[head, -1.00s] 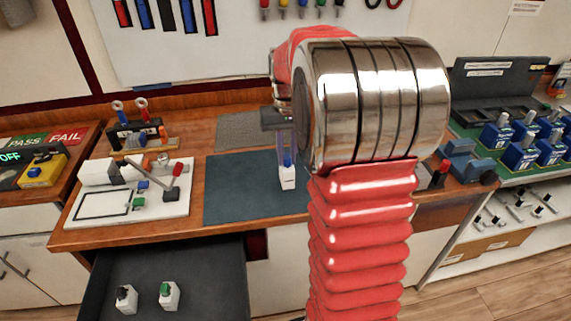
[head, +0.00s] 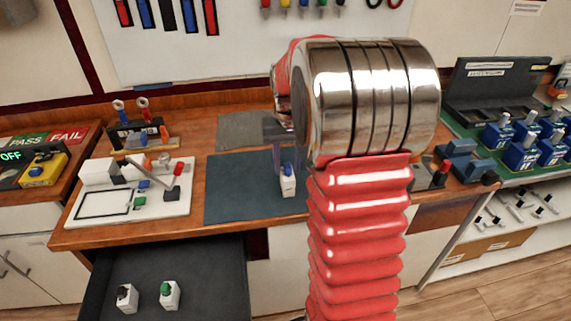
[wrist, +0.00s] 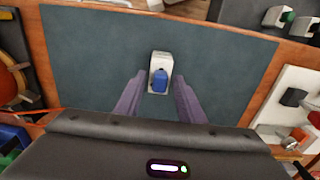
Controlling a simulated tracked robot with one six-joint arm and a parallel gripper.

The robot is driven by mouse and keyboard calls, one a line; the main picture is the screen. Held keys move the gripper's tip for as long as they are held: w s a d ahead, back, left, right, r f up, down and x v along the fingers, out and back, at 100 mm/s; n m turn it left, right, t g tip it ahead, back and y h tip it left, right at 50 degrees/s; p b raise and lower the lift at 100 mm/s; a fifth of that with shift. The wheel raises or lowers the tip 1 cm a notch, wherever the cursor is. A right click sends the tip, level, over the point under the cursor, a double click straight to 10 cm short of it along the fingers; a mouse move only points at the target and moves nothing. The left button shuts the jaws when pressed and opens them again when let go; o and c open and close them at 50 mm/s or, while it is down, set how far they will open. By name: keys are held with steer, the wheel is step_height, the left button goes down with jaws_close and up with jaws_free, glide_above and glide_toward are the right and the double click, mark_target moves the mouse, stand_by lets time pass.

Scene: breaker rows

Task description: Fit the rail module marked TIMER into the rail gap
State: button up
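A white module with a blue lever (head: 289,183) stands on the dark mat (head: 240,190) in the head view. It also shows in the wrist view (wrist: 159,62). No TIMER marking is readable. My gripper (wrist: 159,90) is open, with its purple fingers on either side of the module; I cannot tell whether they touch it. In the head view my arm partly hides the gripper. A white board (head: 75,216) on the left of the bench carries small coloured parts and a tilted lever. I cannot make out the rail gap.
An open drawer (head: 205,285) below the bench holds two white modules, one black-topped (head: 126,298) and one green-topped (head: 169,295). A tool holder (head: 140,135) stands behind the board. The mat is otherwise clear.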

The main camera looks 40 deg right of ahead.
steer(key=shift+r, duration=0.15)
step_height(320, 180, up, 12)
stand_by(0.7)
steer(key=shift+a, duration=0.1)
stand_by(0.4)
steer(key=s+a+r+n+t, duration=0.1)
steer(key=s+a, duration=0.3)
steer(key=a, duration=0.3)
steer(key=s+a+r+n+t, duration=0.1)
steer(key=s+a+t, duration=0.1)
steer(key=s+a, duration=0.35)
steer(key=s+a+f+n+t, duration=0.2)
steer(key=s+a+f, duration=0.3)
steer(key=s+a, duration=0.4)
steer(key=shift+a+n+t, duration=0.3)
steer(key=shift+a+n, duration=0.3)
steer(key=shift+a, duration=0.45)
